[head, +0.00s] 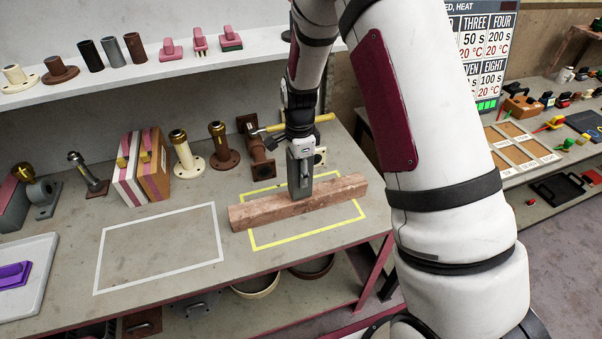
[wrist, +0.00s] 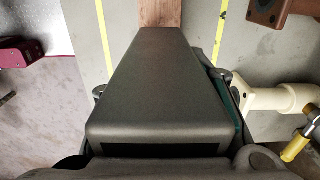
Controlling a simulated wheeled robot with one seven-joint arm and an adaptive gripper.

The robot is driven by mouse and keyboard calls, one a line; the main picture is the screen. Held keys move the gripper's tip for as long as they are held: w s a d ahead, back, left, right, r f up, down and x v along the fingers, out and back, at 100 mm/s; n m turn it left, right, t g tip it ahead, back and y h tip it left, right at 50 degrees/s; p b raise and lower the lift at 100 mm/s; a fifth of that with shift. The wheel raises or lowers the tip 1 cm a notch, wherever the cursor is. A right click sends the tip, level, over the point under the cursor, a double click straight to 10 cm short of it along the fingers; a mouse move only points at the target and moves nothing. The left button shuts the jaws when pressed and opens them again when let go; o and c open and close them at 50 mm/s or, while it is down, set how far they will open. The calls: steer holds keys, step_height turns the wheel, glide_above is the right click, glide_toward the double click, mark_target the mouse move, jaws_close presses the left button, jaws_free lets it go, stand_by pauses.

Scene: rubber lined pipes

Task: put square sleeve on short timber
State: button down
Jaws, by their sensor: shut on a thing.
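The short timber (head: 250,215), a reddish-brown beam, lies across the yellow outline on the bench; part of it shows at the top of the wrist view (wrist: 160,13). My gripper (head: 301,152) is over the timber's middle, pointing down. It is shut on the square sleeve (head: 301,180), a dark grey box shape held upright. The sleeve fills the middle of the wrist view (wrist: 155,85), with finger parts at both its sides. Its lower end overlaps the timber in the head view. I cannot tell whether they touch. The sleeve's opening is hidden.
A yellow-handled hammer (head: 320,119) and brown flanged pipe (head: 262,160) stand close behind my gripper. More flanged pipes (head: 222,150) and striped blocks (head: 140,170) line the back left. The white outline (head: 157,212) to the left is empty. A shelf (head: 180,65) runs above.

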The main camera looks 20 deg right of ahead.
steer(key=shift+f, duration=0.35)
steer(key=shift+f, duration=0.15)
steer(key=c, duration=0.9)
jaws_free()
steer(key=shift+c, duration=0.2)
